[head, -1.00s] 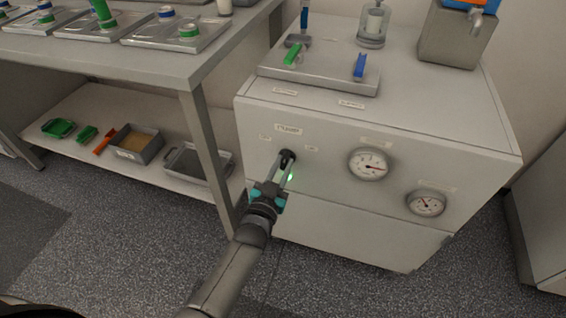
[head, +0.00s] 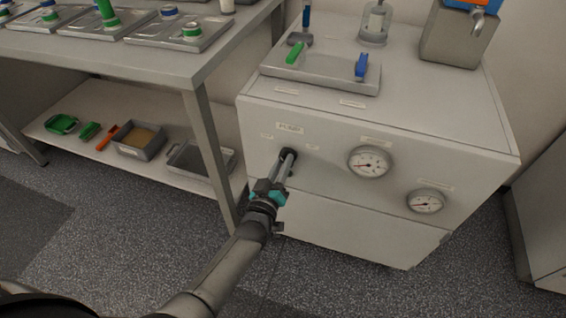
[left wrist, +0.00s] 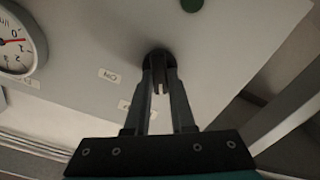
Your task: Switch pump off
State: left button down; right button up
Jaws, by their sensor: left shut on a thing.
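The black pump knob (head: 288,153) is on the front of the white cabinet (head: 330,220), under the label reading PUMP (head: 289,128). My left gripper (head: 286,162) reaches it from below and is shut on it. In the left wrist view the two fingers (left wrist: 160,78) close on both sides of the dark knob (left wrist: 158,57). A green lamp (left wrist: 191,5) at the top edge of that view looks dark. In the head view the lamp is not visible. The right gripper is not in view.
Two dial gauges (head: 369,162) (head: 426,201) sit on the panel right of the knob. A tray (head: 320,76) with green and blue handles lies on the cabinet top. A workbench leg (head: 209,150) stands close left of my arm.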

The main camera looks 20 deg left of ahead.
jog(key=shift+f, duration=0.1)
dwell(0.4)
pick_arm(q)
jog(key=c, duration=0.8)
grip_release()
jog(key=shift+o, duration=0.2)
jog(key=shift+s, duration=0.1)
jog(key=s+p, duration=0.4)
jog(key=s, duration=1.1)
jog(key=shift+a+p, duration=0.25)
jog(key=shift+p, duration=0.05)
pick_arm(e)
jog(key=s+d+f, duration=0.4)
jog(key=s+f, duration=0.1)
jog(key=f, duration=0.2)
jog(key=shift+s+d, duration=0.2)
